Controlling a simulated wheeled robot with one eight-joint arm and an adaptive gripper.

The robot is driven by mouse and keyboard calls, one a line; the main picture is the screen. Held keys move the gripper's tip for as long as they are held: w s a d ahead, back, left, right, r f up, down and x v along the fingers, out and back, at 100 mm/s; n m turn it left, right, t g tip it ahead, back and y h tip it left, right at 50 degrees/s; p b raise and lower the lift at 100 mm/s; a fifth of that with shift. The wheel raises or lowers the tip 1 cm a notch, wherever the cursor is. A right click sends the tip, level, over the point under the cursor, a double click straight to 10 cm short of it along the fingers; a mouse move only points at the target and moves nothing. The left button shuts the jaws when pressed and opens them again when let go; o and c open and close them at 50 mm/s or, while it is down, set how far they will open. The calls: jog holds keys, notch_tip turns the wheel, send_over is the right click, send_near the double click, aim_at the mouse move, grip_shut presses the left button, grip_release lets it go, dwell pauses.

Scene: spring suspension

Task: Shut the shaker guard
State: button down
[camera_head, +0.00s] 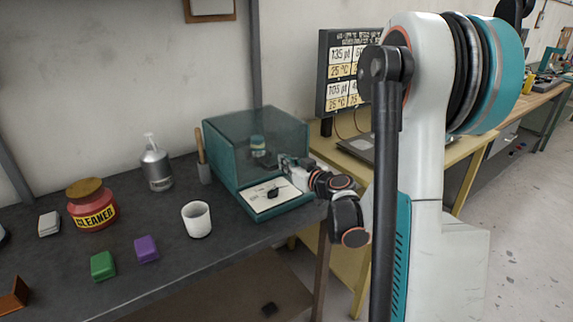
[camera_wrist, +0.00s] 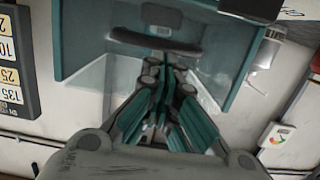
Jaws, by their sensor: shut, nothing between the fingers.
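The shaker (camera_head: 276,208) stands on the dark bench and has a teal base with a white front panel. Its see-through teal guard (camera_head: 225,152) is a box above the base; a small teal-capped jar (camera_head: 258,146) shows through it. I cannot tell how far the guard is open. My gripper (camera_head: 288,163) is at the front right of the guard, its fingers small in this view. In the wrist view my gripper (camera_wrist: 166,72) is shut and empty, its tips close to a dark curved bar (camera_wrist: 155,42) between teal walls. Whether they touch is unclear.
A white cup (camera_head: 197,220), a spray bottle (camera_head: 156,165), a red cleaner tub (camera_head: 92,206), and green (camera_head: 103,265) and purple (camera_head: 146,249) blocks stand left of the shaker. A display board (camera_head: 336,75) stands behind right. Bench front centre is mostly clear.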

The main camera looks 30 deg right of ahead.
jog(key=s+r, duration=0.1)
jog(key=s, duration=1.1)
jog(key=shift+d+r, duration=0.15)
jog(key=shift+r, duration=0.25)
